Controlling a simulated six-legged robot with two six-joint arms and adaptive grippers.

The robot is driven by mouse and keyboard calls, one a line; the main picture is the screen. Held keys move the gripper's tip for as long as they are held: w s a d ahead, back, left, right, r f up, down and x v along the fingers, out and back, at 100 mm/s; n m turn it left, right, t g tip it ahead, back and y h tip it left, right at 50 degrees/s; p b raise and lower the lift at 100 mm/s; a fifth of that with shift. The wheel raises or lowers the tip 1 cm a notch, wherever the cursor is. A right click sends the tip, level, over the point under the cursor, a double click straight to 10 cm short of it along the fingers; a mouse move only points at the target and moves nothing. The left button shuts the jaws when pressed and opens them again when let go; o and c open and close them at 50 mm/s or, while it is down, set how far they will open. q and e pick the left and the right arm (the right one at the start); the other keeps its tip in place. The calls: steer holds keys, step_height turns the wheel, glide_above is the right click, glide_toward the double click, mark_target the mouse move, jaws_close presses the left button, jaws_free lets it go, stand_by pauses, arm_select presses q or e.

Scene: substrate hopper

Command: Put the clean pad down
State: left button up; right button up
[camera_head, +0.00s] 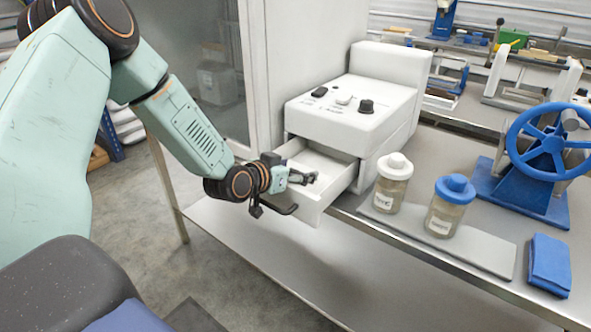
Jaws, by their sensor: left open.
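The drawer belongs to a white box-shaped machine (356,112) with dark knobs on top. I see no separate pad between the fingers; the drawer floor is pale, and a white pad on it cannot be told apart. A folded blue cloth or pad (549,262) lies on the bench at the lower right, well apart from the gripper. My right gripper is not in view.
A jar with a white lid (391,183) and a jar with a blue lid (450,206) stand on a grey mat (486,252) right of the drawer. A blue handwheel device (548,155) stands behind the cloth. The metal bench edge (440,262) runs in front.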

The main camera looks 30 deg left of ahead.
arm_select(q)
steer(key=shift+r+p, duration=0.3)
steer(key=p+v, duration=0.2)
steer(key=v, duration=0.1)
steer(key=p+v, duration=0.1)
steer(key=v, duration=0.2)
steer(key=shift+s+r+p, duration=0.2)
steer(key=shift+r+p, duration=0.2)
steer(key=shift+r, duration=0.1)
steer(key=shift+p+v, duration=2.7)
steer(key=shift+p, duration=0.1)
steer(key=shift+s+f, duration=0.1)
steer(key=shift+f, duration=0.05)
